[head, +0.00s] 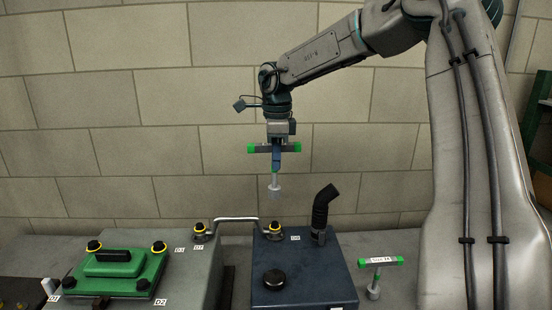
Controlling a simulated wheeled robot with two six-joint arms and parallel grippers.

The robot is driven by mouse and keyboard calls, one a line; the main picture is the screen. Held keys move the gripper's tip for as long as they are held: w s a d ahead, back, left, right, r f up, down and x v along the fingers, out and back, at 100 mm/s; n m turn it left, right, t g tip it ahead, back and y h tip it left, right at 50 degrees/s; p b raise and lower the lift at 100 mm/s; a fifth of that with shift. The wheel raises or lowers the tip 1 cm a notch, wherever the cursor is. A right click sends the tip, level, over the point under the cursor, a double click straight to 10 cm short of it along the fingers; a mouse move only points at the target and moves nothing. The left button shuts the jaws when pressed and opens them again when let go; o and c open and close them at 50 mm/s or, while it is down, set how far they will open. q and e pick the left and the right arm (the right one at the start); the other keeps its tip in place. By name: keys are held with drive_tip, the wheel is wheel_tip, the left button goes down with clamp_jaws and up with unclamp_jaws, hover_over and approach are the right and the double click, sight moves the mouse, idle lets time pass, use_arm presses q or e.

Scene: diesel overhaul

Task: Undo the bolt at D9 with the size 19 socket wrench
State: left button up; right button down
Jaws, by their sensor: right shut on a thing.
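My right gripper (277,158) is shut on the grey handle of a T-shaped socket wrench (274,183) with green handle ends. The wrench hangs upright, socket down, in the air above the blue block, apart from everything below. Its size label cannot be read. Below the socket is a dark bolt with a yellow ring (275,230), beside a label that seems to read D8. No D9 label is readable in this view. My left gripper is not in view.
A second green-ended socket wrench (374,292) stands at the right; its size tag is hard to read. A bent black hose (322,206) rises from the blue block (330,270). A metal pipe (237,219) links two yellow-ringed bolts. A green cover (115,272) sits left.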

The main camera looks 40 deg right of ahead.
drive_tip(key=shift+s+a+f, duration=0.1)
drive_tip(key=shift+a, duration=0.05)
drive_tip(key=s+a+b, duration=0.1)
drive_tip(key=s+a, duration=0.3)
drive_tip(key=s, duration=0.1)
drive_tip(key=shift+b, duration=0.35)
drive_tip(key=shift+a, duration=0.1)
